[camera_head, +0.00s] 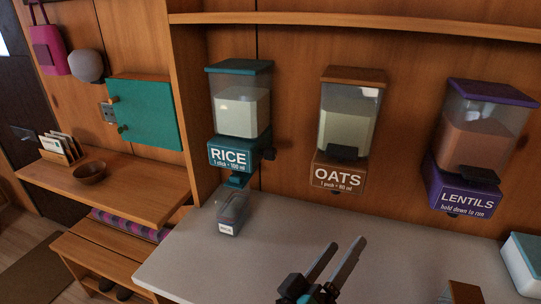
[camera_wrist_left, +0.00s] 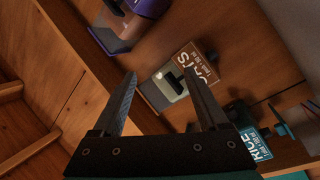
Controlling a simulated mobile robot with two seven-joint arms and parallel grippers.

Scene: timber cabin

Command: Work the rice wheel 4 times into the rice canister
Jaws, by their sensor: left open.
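The rice dispenser (camera_head: 241,112) hangs on the timber wall, with a teal lid, a clear hopper holding pale grain and a teal RICE label. The dark rice wheel (camera_head: 269,153) sticks out at its lower right side. A clear rice canister (camera_head: 232,209) with a small label stands on the counter under its spout; its fill is hard to tell. My left gripper (camera_head: 347,243) is open and empty over the counter, right of and in front of the canister, apart from the wheel. In the left wrist view the open jaws (camera_wrist_left: 160,74) face the oats side, with the RICE label (camera_wrist_left: 255,143) at lower right.
The oats dispenser (camera_head: 349,115) and the purple lentils dispenser (camera_head: 480,140) hang to the right. A pale box (camera_head: 525,262) stands at the counter's right. The counter (camera_head: 290,243) is clear between canister and gripper.

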